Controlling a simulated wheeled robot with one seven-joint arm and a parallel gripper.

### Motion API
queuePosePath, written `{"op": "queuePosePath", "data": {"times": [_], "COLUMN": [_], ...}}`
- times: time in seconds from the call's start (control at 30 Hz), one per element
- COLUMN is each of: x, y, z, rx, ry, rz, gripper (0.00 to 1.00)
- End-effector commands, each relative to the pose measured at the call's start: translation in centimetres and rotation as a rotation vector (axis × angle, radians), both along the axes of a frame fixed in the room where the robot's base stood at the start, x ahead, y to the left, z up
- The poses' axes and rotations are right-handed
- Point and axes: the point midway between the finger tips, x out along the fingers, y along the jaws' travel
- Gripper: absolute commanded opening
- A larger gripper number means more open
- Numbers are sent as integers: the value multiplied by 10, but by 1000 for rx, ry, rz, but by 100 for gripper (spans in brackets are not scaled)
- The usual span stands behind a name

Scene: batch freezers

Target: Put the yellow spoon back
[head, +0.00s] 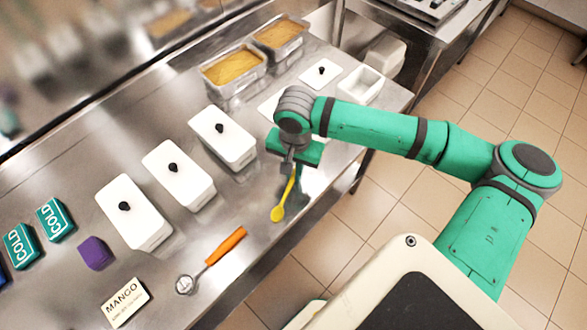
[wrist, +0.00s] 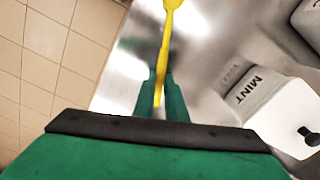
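The yellow spoon (head: 279,211) hangs bowl-down from my gripper (head: 288,168) near the front edge of the steel counter, in the head view. In the wrist view the spoon's handle (wrist: 164,55) runs between the two green fingers (wrist: 160,95), which close on it; the bowl end lies at the top edge of the picture. Whether the bowl touches the counter I cannot tell. My gripper hides part of the white container behind it.
Lidded white tubs (head: 178,176) with black knobs line the counter (head: 215,215). Metal pans (head: 233,72) and an open white tub (head: 361,85) stand beyond. An orange-handled tool (head: 225,246) and a MANGO card (head: 125,303) lie left. A MINT tub (wrist: 272,105) shows in the wrist view.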

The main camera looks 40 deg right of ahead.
Motion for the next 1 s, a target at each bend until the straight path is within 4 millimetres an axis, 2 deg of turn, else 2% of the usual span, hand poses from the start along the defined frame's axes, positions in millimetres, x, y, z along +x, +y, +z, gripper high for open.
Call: {"op": "queuePosePath", "data": {"times": [0.03,0.07,0.47,0.67,1.0], "x": [0,0,0,0,-2], "y": [0,0,0,0,0], "z": [0,0,4,34,99], "rx": [0,0,-1,-1,-2], "ry": [0,0,0,-3,-1], "rz": [0,0,1,0,2], "gripper": [23,29,29,29,29]}}
